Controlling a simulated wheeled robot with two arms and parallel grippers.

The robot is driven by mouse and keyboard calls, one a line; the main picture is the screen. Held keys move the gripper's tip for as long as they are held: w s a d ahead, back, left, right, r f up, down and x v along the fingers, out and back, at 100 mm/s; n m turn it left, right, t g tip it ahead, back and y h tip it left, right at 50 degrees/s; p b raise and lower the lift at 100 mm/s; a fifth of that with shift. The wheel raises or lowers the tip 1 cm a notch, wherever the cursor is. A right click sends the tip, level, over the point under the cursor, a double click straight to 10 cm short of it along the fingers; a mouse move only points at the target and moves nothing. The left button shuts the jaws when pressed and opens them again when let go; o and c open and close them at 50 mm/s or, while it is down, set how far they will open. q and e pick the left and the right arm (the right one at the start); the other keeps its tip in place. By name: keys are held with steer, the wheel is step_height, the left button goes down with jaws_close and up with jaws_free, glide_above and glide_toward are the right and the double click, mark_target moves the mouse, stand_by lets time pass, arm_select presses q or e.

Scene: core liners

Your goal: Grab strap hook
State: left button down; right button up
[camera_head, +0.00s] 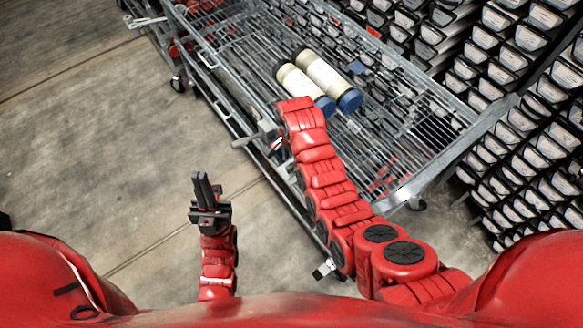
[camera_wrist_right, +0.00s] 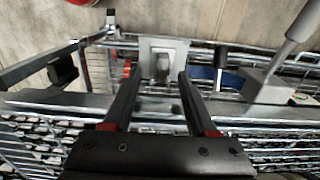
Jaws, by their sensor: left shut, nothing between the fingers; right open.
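In the right wrist view, a small grey hook-like fitting (camera_wrist_right: 162,65) on a pale square plate (camera_wrist_right: 177,46) lies ahead of my right gripper (camera_wrist_right: 160,78). I take it for the strap hook. My right gripper is open, and the fitting shows between its fingertips. I cannot tell whether they touch it. A short blue strap-like band (camera_wrist_right: 204,73) shows just right of it. In the head view my right arm reaches to the cart's near side, and its own links mostly hide the gripper. My left gripper (camera_head: 202,184) is shut and empty, pointing up over bare floor.
A metal wire cart (camera_head: 440,130) carries two cream cylinders with blue ends (camera_head: 298,85) (camera_head: 325,75). Racks of black trays (camera_head: 530,130) stand at the right. In the wrist view, a grey block with a rod (camera_wrist_right: 265,88) sits right of the fingers. Floor at left is clear.

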mark_target(291, 165)
steer(key=shift+w+f+p, duration=0.2)
steer(key=shift+f+p, duration=0.15)
steer(key=shift+f, duration=0.2)
steer(key=shift+w+f+p, duration=0.15)
steer(key=shift+f+p, duration=0.15)
steer(key=shift+f, duration=1.45)
jaws_close()
